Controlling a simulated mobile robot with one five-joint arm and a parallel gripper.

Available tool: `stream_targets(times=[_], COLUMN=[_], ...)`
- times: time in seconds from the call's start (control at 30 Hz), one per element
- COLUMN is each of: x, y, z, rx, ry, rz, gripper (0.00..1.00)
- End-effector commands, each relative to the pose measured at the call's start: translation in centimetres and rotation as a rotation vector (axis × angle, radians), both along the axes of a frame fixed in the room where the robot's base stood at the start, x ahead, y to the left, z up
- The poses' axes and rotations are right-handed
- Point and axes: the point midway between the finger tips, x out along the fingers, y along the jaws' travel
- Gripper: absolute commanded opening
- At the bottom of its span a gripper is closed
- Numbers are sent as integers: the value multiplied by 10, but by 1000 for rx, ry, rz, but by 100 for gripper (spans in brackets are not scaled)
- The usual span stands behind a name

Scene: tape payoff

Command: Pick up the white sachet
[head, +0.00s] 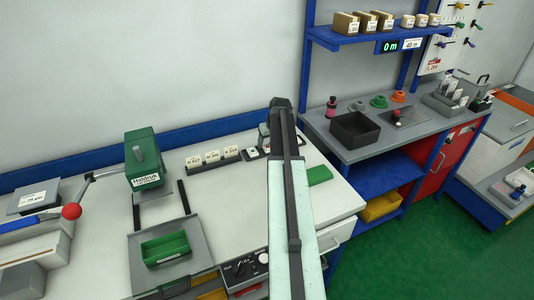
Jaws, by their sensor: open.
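I cannot make out a white sachet for certain. Small white upright pieces stand in a grey holder (441,107) on the right bench, too small to tell what they are. My arm reaches up through the middle of the view, and my gripper (280,103) is the dark end at its top, above the back of the white table. It is open, with nothing visible in it. My arm hides part of the table and of the things behind it.
The white table (100,240) bears a green press (143,160), a green tray (166,249), a red-knobbed lever (72,211) and a row of white labels (212,157). The grey bench (345,152) at right holds a black bin (354,130). Green floor (430,245) is clear at lower right.

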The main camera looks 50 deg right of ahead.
Motion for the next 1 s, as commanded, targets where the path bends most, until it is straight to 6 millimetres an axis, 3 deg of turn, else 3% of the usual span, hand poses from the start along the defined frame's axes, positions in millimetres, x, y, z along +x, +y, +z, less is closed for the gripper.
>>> stream_targets(times=[0.03, 0.13, 0.37, 0.47, 0.6, 0.63, 1.0], x=[5, 10, 10, 10, 10, 10, 9], y=[-1, -4, -4, -4, -5, -5, -5], z=[-18, -31, -29, -28, -28, -28, -19], rx=[0, 0, 0, 0, 0, 0, 0], ry=[0, 0, 0, 0, 0, 0, 0], rz=[0, -1, -2, -2, -2, -2, -3], gripper=[65, 65, 65, 43, 4, 0, 0])
